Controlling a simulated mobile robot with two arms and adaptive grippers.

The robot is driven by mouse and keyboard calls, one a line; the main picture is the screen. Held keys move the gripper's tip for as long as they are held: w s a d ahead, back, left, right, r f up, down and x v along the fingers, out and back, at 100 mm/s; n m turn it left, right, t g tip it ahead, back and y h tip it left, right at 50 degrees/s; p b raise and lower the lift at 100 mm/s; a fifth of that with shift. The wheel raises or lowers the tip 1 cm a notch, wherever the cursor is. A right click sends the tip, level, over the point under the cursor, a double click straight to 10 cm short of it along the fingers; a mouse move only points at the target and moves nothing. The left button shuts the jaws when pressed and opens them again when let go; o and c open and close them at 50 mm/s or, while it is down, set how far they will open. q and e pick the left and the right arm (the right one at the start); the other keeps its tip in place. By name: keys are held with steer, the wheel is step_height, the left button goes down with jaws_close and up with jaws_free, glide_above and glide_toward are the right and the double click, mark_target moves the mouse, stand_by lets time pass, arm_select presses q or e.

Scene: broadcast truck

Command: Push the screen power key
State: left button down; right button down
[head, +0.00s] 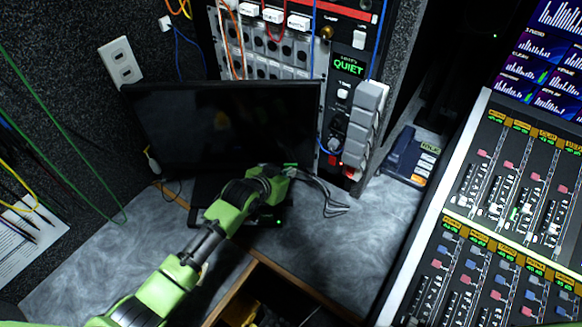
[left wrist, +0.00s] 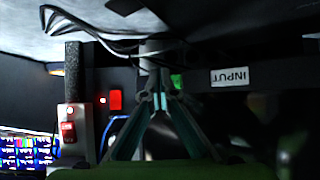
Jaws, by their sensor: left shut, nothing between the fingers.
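A black monitor (head: 225,125) stands on the grey desk with its screen dark. A small green-lit key (left wrist: 177,82) shows in the left wrist view, beside a white INPUT label (left wrist: 230,77) on a dark surface. A green glow also shows at the monitor's lower right edge in the head view. My left gripper (head: 287,170) is at that edge, fingers shut and empty. In the left wrist view, its fingers (left wrist: 154,60) come together just left of the green key. I cannot tell whether they touch anything. My right gripper is not in view.
Black cables (head: 330,200) lie on the desk right of the monitor's base. A rack (head: 345,75) with a QUIET display stands behind. A mixing console (head: 490,220) fills the right side. A red rocker switch (left wrist: 68,130) shows in the left wrist view. Desk space is clear at right.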

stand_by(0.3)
arm_select(q)
steer(key=shift+s+p, duration=0.8)
steer(key=shift+s, duration=0.05)
steer(key=s+p, duration=0.2)
steer(key=s, duration=0.1)
steer(key=shift+s+r+p, duration=0.1)
steer(key=shift+r+p, duration=0.05)
steer(key=shift+p, duration=0.2)
steer(key=s+p, duration=0.1)
steer(key=s, duration=0.1)
steer(key=shift+s, duration=0.4)
steer(key=shift+s+f, duration=0.1)
steer(key=shift+f, duration=0.1)
